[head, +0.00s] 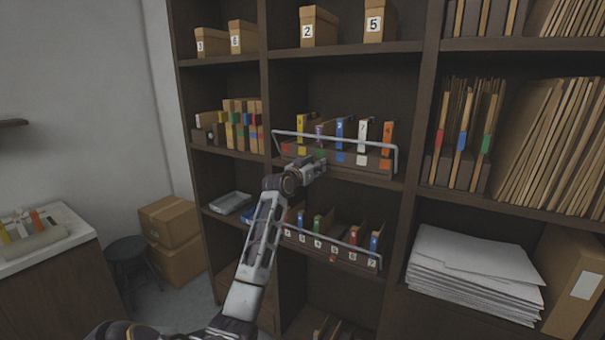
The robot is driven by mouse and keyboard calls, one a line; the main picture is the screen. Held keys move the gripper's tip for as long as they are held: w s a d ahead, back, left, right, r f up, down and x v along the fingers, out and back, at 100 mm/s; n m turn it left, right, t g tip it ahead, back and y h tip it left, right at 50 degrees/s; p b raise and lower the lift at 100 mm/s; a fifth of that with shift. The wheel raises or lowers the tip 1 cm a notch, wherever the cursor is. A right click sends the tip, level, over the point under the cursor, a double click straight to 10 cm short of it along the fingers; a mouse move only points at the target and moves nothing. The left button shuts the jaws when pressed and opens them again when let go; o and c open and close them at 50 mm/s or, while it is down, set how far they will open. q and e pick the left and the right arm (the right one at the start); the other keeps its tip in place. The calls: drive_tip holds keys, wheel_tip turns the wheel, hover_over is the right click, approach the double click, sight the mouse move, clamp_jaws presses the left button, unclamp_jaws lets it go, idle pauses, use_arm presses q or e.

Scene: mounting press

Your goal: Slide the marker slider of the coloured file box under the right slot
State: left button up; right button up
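The coloured file box (372,172) stands on the middle shelf behind a wire rail. It holds several upright files, among them yellow, purple, blue, white and orange ones, with coloured squares along its front. My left gripper (319,165) is at the lower front edge of this box, left of its middle, and covers part of that edge. Its fingers are too small to tell open from shut, and whether it touches the box is unclear. I cannot make out this box's marker slider; it may be hidden behind the gripper. My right gripper is out of view.
A numbered file box (345,262) with a similar rail and a small red marker (333,259) sits one shelf below. A paper stack (470,272) lies at the right. Cartons (170,222) and a dark stool (127,254) stand on the left floor.

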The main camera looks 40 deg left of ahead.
use_arm(q)
drive_tip(key=v, duration=1.1)
drive_tip(key=shift+s, duration=0.15)
drive_tip(key=shift+f, duration=0.1)
idle(0.6)
